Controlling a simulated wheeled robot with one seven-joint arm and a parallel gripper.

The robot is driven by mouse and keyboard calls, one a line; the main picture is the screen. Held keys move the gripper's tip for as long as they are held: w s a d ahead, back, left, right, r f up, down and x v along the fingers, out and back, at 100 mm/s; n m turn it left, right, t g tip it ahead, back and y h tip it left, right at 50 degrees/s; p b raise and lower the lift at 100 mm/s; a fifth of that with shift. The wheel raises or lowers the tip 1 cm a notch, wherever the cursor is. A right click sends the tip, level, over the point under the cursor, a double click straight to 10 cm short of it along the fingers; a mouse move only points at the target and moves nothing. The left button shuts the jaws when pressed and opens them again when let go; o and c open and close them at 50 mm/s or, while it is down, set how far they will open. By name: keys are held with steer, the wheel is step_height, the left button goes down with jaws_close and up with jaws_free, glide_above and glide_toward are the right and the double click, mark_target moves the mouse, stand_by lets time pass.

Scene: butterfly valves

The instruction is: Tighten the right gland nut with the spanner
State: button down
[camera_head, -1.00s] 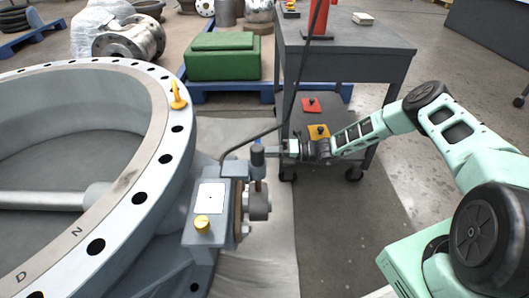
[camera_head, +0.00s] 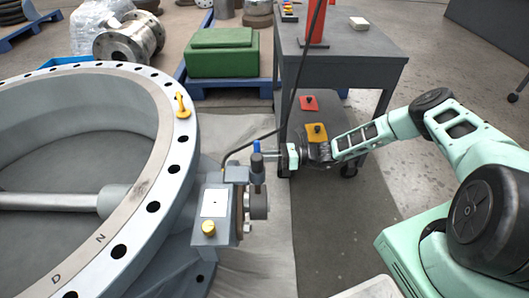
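A large grey butterfly valve (camera_head: 140,205) with a bolted flange ring fills the left. A blue-tipped upright part (camera_head: 257,160) stands behind the box. My gripper (camera_head: 288,156) reaches in from the right at the height of this part, very close to it; I cannot tell whether they touch. Its fingers are too small to read as open or shut. I cannot make out the spanner or the right gland nut.
A black cable (camera_head: 288,100) hangs near my gripper. Floor at lower middle is clear.

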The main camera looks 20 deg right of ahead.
steer(key=shift+d, duration=0.15)
steer(key=v, duration=0.4)
steer(key=shift+s+d, duration=0.15)
steer(key=shift+d, duration=0.2)
steer(key=shift+d, duration=0.1)
stand_by(0.3)
